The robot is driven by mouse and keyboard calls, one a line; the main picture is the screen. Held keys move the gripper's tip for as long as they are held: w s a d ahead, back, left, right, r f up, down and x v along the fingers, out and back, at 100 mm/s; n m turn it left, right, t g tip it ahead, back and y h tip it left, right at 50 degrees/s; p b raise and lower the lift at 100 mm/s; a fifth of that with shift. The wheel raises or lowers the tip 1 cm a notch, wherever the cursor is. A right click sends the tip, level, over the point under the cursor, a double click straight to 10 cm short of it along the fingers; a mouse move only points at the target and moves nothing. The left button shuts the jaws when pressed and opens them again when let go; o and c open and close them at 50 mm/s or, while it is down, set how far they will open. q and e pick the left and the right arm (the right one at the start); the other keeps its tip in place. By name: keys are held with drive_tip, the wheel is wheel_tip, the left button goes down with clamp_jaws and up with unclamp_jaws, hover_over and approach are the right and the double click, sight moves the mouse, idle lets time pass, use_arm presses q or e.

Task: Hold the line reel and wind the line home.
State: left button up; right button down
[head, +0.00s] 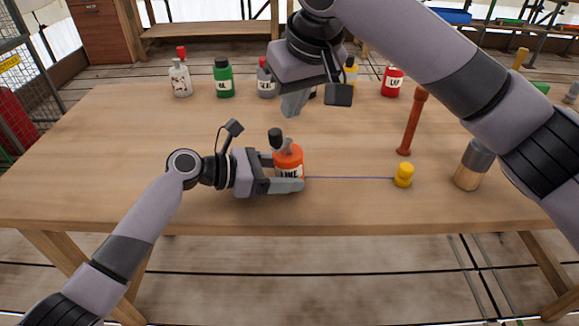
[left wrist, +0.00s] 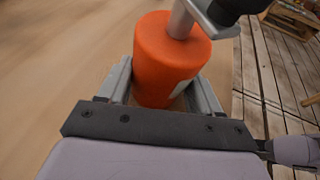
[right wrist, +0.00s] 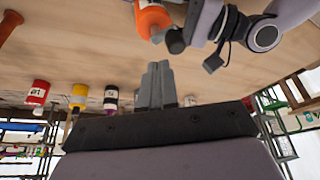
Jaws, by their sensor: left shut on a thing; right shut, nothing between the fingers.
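The orange line reel (head: 289,158) stands upright on the table, with a grey crank and a dark knob (head: 275,136) on top. My left gripper (head: 286,172) is shut around the reel's body; the left wrist view shows the reel (left wrist: 168,62) between its fingers. A thin line (head: 350,178) runs right from the reel to a yellow piece (head: 404,175) on the table. My right gripper (head: 292,104) is shut and empty, above and behind the reel. In the right wrist view its fingers (right wrist: 156,84) are together, with the reel's knob (right wrist: 175,42) beyond them.
Several bottles, among them a green one (head: 223,78) and a red one (head: 392,81), stand along the table's back. The table's left side is clear.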

drive_tip(key=shift+r, duration=0.5)
drive_tip(key=c, duration=1.3)
unclamp_jaws()
drive_tip(key=shift+c, duration=0.2)
drive_tip(key=o, duration=0.4)
drive_tip(key=shift+w+d+f, duration=0.15)
drive_tip(key=shift+w, duration=0.1)
drive_tip(key=w+d+f+m+t+y, duration=0.2)
drive_tip(key=w+d+t, duration=0.15)
drive_tip(key=w, duration=0.25)
drive_tip(key=n+t+y, duration=0.1)
drive_tip(key=n+y, duration=0.8)
drive_tip(key=y, duration=0.3)
approach(281, 136)
drive_tip(key=x, duration=1.1)
drive_tip(key=shift+w, duration=0.1)
